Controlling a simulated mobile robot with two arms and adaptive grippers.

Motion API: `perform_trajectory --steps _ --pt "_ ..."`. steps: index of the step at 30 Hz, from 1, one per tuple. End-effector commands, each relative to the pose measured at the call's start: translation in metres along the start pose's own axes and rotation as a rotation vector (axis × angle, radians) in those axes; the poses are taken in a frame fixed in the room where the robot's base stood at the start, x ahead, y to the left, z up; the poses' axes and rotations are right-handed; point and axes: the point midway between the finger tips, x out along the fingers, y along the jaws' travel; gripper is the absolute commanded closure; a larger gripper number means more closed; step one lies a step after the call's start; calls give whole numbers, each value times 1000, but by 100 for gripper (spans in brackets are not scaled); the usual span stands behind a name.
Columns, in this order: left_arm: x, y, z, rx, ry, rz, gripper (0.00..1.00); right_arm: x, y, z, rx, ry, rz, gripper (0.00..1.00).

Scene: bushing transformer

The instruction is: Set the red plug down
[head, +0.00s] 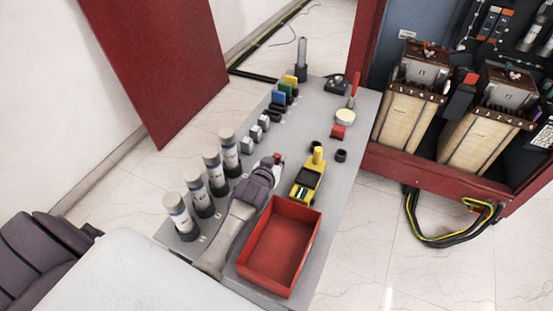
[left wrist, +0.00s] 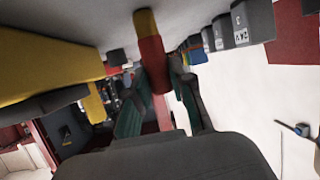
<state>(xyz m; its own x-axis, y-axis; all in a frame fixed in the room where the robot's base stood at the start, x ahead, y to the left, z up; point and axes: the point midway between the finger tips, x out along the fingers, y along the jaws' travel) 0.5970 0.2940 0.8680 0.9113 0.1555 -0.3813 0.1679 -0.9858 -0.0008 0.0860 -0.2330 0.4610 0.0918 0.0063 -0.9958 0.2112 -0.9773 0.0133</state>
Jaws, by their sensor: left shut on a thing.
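The red plug (left wrist: 153,62) is between the fingers of my left gripper (left wrist: 160,82), which is shut on it. The left wrist view shows its red body and a yellow-brown end near the grey tabletop; I cannot tell whether that end touches. In the head view, a small red part of the plug (head: 278,157) shows at the tip of my left gripper (head: 272,163). The gripper is over the grey table (head: 222,230), between the row of cylinders and the yellow device. My right gripper is not in view.
Several grey-and-white cylinders (head: 213,172) stand left of my gripper. A yellow device (head: 306,182) is close on its right, and a red open tray (head: 279,247) is nearer. Small grey blocks (head: 257,132) stand further back. The table's middle strip (head: 300,130) is clear.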

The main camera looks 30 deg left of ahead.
Motion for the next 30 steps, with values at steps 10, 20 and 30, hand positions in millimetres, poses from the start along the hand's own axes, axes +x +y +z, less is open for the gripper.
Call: perform_trajectory --steps 10,20,30 --pt "1 0 2 0 -1 0 56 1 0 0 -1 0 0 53" --pt "0 0 0 0 -1 0 52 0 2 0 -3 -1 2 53" --pt "-51 0 2 -1 -1 1 52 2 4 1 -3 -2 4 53"
